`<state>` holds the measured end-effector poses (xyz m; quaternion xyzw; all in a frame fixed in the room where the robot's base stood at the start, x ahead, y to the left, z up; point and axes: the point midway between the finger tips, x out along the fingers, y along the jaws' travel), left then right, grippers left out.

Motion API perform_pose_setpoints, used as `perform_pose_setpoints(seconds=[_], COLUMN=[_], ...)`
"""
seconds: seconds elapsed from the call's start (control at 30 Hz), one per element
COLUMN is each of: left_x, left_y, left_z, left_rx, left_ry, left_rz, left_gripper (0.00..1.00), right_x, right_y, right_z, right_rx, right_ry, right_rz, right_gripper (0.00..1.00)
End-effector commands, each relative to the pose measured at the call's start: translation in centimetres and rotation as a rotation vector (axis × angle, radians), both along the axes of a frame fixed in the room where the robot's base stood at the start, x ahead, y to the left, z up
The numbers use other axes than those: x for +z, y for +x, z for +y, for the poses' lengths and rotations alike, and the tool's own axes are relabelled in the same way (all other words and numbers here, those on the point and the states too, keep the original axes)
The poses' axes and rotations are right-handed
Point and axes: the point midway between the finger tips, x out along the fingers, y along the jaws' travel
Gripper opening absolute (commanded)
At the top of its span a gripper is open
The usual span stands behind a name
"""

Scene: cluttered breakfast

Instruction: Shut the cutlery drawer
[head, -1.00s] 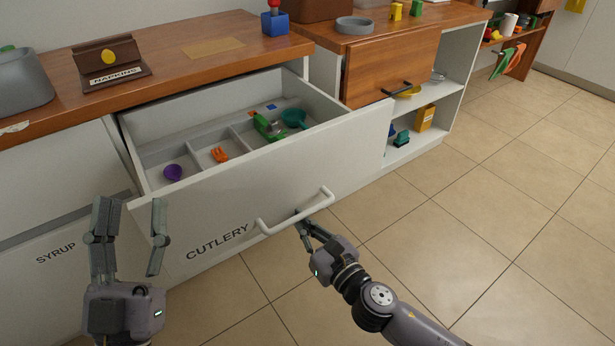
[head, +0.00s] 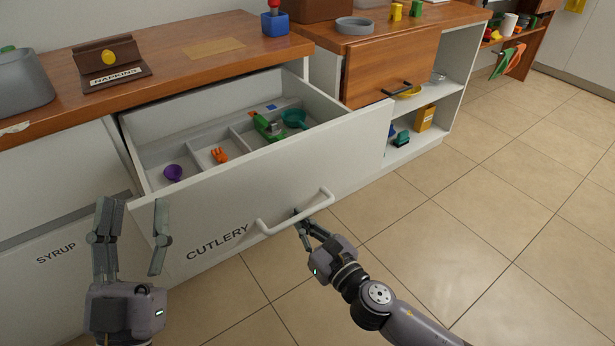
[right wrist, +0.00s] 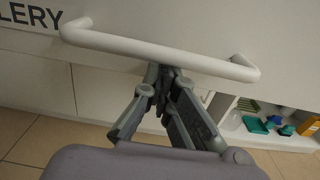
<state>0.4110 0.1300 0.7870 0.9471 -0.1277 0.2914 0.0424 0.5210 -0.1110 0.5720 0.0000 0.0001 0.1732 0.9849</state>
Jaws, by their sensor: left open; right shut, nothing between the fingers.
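The white cutlery drawer (head: 222,222), lettered CUTLERY, stands pulled out from the counter in the head view. Its white bar handle (head: 292,212) is on the front face. Inside lie a purple scoop (head: 173,172), an orange item (head: 219,155), a green item (head: 266,127) and a teal cup (head: 294,118). My right gripper (head: 300,222) is shut and empty, its fingertips at the handle's middle. In the right wrist view the fingertips (right wrist: 160,72) meet just below the handle bar (right wrist: 160,52); contact cannot be told. My left gripper (head: 138,205) is open and empty, in front of the drawer's left end.
A wooden-front drawer (head: 392,68) and open shelves (head: 432,95) stand to the right. The tiled floor (head: 490,200) at right is clear.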

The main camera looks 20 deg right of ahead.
Motion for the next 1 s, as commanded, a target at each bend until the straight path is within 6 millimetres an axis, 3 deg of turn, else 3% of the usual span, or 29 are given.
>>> perform_pose_setpoints(seconds=[1.0], left_x=[-1.9], left_y=[1.2], left_z=[0.0], left_rx=[0.008], left_ry=[0.035], left_rz=[0.121], left_gripper=[0.49], right_x=[0.0], right_y=[1.5], right_z=[0.6], right_rx=[0.000], right_ry=[0.000], right_rz=[-0.001], right_gripper=[0.00])
